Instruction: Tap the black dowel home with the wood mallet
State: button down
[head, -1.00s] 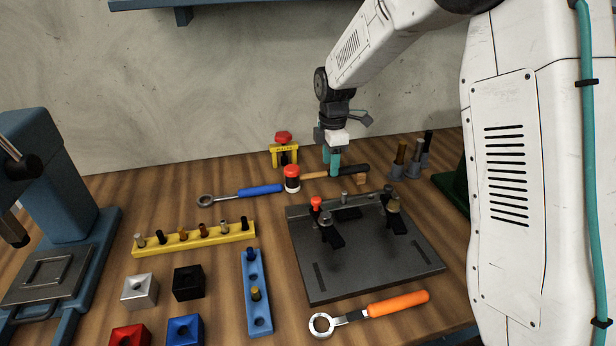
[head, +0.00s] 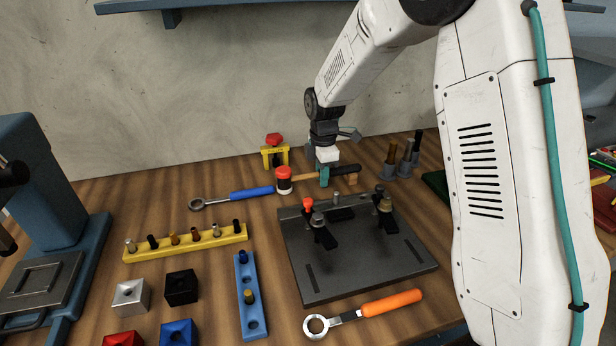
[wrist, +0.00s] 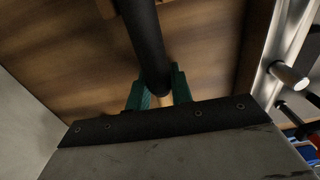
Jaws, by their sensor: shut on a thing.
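The mallet has a red-and-white head (head: 284,180) and a wooden handle with a black grip (head: 345,170). It lies at the back of the wooden bench, behind the dark plate. My gripper (head: 324,181) points down over the handle with its green fingers on either side. In the wrist view the black grip (wrist: 148,45) runs between the fingers, and my gripper (wrist: 158,92) is shut on it. Black dowels stand in the yellow rack (head: 195,246), one near its left end (head: 153,241) and one at its right end (head: 237,225).
The dark plate (head: 360,265) with two clamps lies in front of the mallet. A blue-handled wrench (head: 250,193) lies left of the mallet head. An orange-handled wrench (head: 390,303) lies in front. Grey cups (head: 391,168) with dowels stand right of the handle. A blue press (head: 70,220) stands left.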

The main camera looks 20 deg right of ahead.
jog(key=r, duration=1.1)
jog(key=shift+s+d+r, duration=0.1)
jog(key=shift+d, duration=0.1)
jog(key=s+d+f+n, duration=0.1)
jog(key=s+d+n, duration=0.1)
jog(key=s, duration=0.7)
jog(key=shift+s+d+f, duration=0.15)
jog(key=shift+s+f, duration=0.1)
jog(key=shift+f, duration=0.05)
jog(key=shift+f, duration=0.1)
jog(key=shift+r, duration=0.4)
dwell(0.8)
jog(key=shift+r, duration=0.1)
dwell(0.4)
